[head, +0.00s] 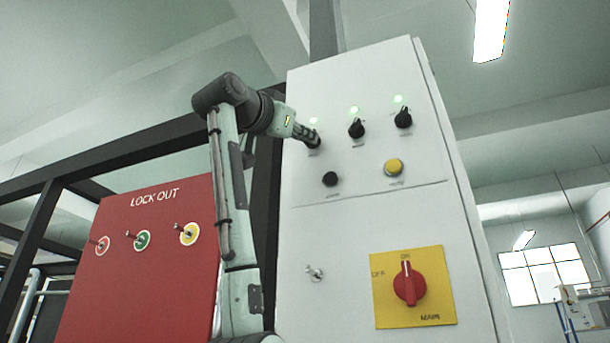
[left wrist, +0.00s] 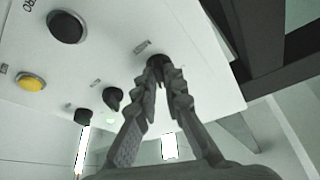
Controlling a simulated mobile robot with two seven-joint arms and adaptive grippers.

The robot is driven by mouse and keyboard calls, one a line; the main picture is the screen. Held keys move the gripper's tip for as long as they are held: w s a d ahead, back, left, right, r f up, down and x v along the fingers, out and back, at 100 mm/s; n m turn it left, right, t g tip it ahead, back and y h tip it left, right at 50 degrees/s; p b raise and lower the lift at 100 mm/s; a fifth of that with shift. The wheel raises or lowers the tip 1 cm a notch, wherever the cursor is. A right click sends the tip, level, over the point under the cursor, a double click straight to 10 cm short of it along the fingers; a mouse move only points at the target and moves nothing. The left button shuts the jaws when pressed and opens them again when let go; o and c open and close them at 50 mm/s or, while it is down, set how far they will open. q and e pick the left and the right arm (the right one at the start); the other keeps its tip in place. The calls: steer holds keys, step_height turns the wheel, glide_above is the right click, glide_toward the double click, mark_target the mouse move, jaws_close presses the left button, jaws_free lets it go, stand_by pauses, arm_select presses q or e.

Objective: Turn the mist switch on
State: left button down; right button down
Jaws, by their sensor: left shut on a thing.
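Three black rotary switches run along the top of the white control panel (head: 400,220), with small green lights above them, all glowing. My left gripper (head: 311,138) is shut on the leftmost switch (left wrist: 158,60), whose body is mostly hidden by the fingers. In the left wrist view the fingers (left wrist: 165,75) close around this dark knob at the panel face. The middle switch (head: 356,129) and the right switch (head: 403,118) stand free. The labels are too small to read surely, so I cannot tell which switch is mist. My right gripper is not in view.
Below the switches are a black button (head: 330,179) and a yellow button (head: 393,167). Lower down are a key switch (head: 314,272) and a red main switch (head: 409,284) on a yellow plate. A red lockout board (head: 135,280) stands at left, close behind my arm.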

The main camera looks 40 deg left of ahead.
arm_select(q)
steer(key=shift+m, duration=0.6)
steer(key=c, duration=1.6)
jaws_free()
steer(key=v, duration=1.2)
steer(key=shift+a+r, duration=0.1)
steer(key=shift+a, duration=0.1)
